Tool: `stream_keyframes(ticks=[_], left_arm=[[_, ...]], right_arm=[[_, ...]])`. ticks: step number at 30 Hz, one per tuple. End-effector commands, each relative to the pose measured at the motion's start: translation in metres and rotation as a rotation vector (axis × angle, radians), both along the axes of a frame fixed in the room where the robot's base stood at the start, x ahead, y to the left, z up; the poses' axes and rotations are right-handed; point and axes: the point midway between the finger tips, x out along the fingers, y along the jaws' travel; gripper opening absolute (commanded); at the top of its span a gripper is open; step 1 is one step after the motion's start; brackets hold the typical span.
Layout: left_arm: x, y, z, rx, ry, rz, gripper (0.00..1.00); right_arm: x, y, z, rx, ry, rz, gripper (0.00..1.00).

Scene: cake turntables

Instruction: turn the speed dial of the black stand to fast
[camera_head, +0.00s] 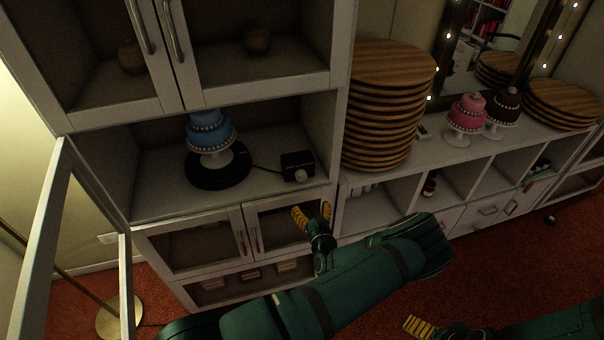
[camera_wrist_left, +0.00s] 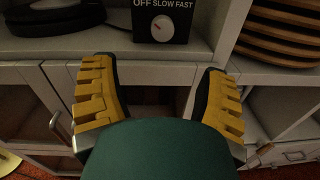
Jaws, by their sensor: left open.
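The black round stand (camera_head: 205,180) is on the open cabinet shelf at left, with a blue tiered cake on a white pedestal on it. A cable runs from it to a black control box (camera_head: 292,160). The box's pale round dial (camera_head: 300,175) faces me. In the left wrist view the dial (camera_wrist_left: 162,28) sits under the words OFF, SLOW and FAST. Its red mark points up and left, towards OFF. My left gripper (camera_head: 313,214) is open and empty, below and in front of the box, apart from the dial. My right gripper (camera_head: 430,328) is partly in view at the bottom; its opening is unclear.
Stacked wooden boards (camera_head: 385,115) stand right of the box, beyond the cabinet's side panel. Pink (camera_head: 467,115) and dark (camera_head: 502,108) cakes stand further right. Cabinet doors (camera_head: 195,245) with handles lie below the shelf. An open door (camera_head: 45,225) is at far left.

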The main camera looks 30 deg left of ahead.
Motion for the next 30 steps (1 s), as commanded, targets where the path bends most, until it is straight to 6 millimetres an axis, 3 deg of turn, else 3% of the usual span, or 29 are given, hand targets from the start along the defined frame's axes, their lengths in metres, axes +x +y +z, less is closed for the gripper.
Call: stream_keyframes(ticks=[5,21,30], left_arm=[[0.014,0.009,0.001,0.009,-0.003,-0.017,0.74],[0.081,0.081,0.001,0.007,-0.002,-0.013,0.74],[0.097,0.097,0.001,0.007,-0.001,-0.013,0.74]], right_arm=[[0.0,0.0,-0.001,0.0,0.0,0.0,1.0],[0.0,0.0,-0.006,-0.001,0.0,0.0,1.0],[0.0,0.0,-0.008,-0.002,0.0,0.0,1.0]])
